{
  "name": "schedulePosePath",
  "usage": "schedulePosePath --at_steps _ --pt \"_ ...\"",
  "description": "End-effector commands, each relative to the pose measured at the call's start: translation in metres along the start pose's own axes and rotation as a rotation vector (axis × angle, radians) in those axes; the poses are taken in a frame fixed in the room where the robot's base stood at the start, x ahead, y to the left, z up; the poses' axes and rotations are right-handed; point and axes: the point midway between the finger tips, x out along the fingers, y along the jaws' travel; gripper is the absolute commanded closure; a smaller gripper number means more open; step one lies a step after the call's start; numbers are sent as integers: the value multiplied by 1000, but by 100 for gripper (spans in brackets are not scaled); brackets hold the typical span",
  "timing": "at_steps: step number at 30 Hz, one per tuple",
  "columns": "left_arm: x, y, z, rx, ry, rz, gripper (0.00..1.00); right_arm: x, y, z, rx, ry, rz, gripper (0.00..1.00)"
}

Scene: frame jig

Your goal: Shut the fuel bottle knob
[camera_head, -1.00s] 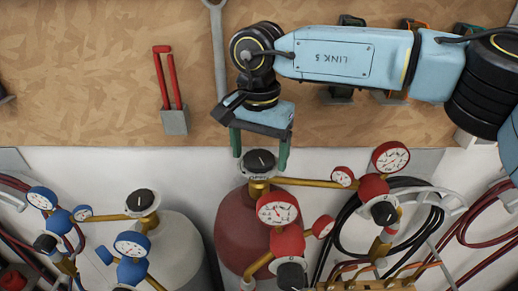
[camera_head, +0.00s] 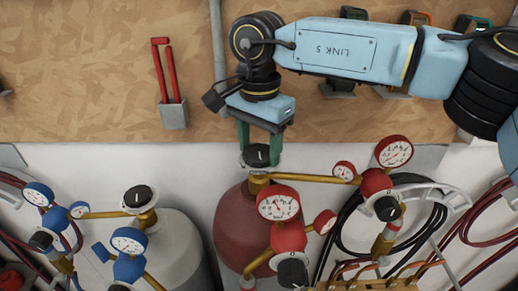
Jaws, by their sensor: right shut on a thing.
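The red fuel bottle (camera_head: 240,225) stands at the middle of the head view, with a black knob (camera_head: 257,157) on top of its brass valve. My right gripper (camera_head: 259,150) comes down from above, with its green fingers on either side of the knob and shut on it. The knob's top face with a white mark shows between the fingers. My left gripper is not in view.
Red gauges (camera_head: 279,203) and a brass pipe (camera_head: 305,178) sit close to the right of the knob. A grey bottle (camera_head: 170,250) with its own black knob (camera_head: 138,197) and blue gauges stands at left. Black hoses hang at right. A wooden board with tools is behind.

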Motion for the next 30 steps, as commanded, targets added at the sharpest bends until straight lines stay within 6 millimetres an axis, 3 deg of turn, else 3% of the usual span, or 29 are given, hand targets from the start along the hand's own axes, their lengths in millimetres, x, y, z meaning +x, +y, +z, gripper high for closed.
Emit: schedulePosePath --at_steps 9,30 --pt "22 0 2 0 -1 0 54 1 0 0 301 1 -3 67" --pt "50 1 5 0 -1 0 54 0 0 -1 966 2 -4 67"
